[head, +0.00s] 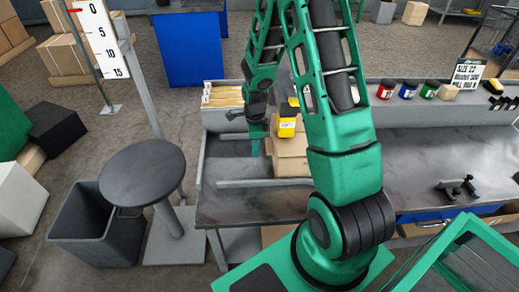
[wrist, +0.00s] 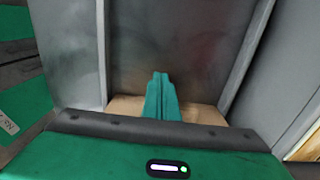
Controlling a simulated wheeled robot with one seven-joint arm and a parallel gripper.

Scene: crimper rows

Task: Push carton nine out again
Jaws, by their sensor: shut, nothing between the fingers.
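My gripper (head: 256,148) is shut and empty, with its fingers pointing down over the metal bench. In the wrist view its green fingers (wrist: 160,95) are pressed together in front of a brown carton (wrist: 205,115). The carton's edge shows on both sides of the fingers; whether they touch it I cannot tell. In the head view brown cartons (head: 292,166) stand on the bench just right of my gripper, partly hidden by my arm. No number is readable on them, so I cannot tell which is carton nine.
A low rail (head: 250,183) runs along the bench near the cartons. A yellow labelled item (head: 287,127) shows above them. A round stool (head: 142,172) and a dark bin (head: 85,225) stand to the left. Coloured pots (head: 407,90) line the back shelf. The bench right of my arm is mostly clear.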

